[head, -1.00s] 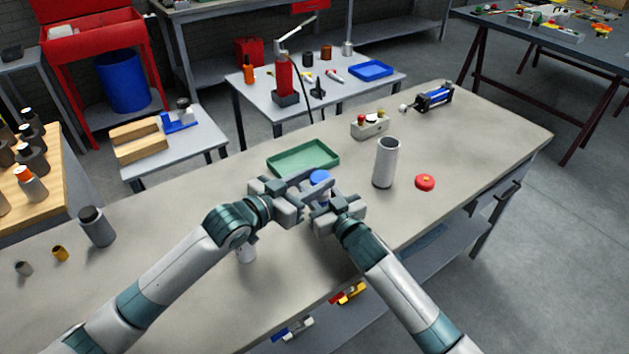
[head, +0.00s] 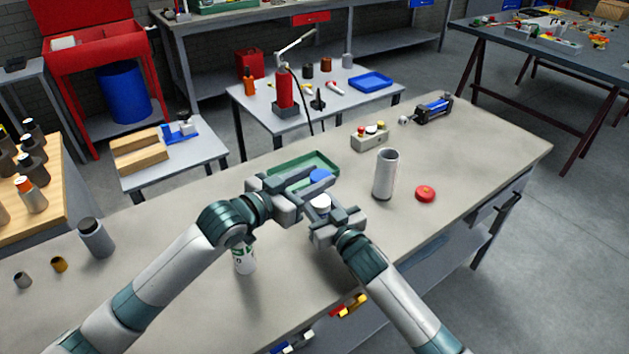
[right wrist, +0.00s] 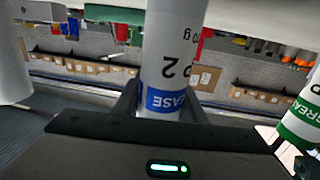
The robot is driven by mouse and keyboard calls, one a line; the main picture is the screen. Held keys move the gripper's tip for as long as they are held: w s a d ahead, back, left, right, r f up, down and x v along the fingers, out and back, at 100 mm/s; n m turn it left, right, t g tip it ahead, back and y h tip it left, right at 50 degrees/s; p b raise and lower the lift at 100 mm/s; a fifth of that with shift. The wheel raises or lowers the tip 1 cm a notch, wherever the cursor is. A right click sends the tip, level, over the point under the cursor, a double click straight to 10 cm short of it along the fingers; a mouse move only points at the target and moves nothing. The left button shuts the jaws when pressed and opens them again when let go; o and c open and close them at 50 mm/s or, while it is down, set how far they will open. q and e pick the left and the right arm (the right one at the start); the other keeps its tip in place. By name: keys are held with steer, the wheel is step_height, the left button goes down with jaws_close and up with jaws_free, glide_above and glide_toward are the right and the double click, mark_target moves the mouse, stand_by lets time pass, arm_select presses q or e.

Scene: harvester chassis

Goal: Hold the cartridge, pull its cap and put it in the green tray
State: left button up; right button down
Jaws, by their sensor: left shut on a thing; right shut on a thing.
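My left gripper (head: 314,184) is shut on a round blue cap (head: 320,175). It holds the cap over the near right part of the green tray (head: 320,156), as the head view shows it. My right gripper (head: 322,212) is shut on the cartridge, whose white top (head: 320,201) shows bare, apart from the cap. In the right wrist view the cartridge (right wrist: 172,62) is a white cylinder with a blue label band between my fingers. Most of the cartridge's body is hidden by my grippers in the head view.
A tall grey-white cylinder (head: 386,174) and a red round piece (head: 425,194) are to the right. A button box (head: 370,137) stands behind.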

steer(key=c, duration=1)
jaws_free()
steer(key=shift+c, duration=0.2)
steer(key=shift+s, duration=0.1)
arm_select(q)
step_height(320, 180, down, 2)
steer(key=shift+f+b, duration=0.1)
steer(key=shift+b, duration=0.95)
arm_select(e)
steer(key=v, duration=1.2)
arm_select(q)
steer(key=shift+s+d, duration=0.1)
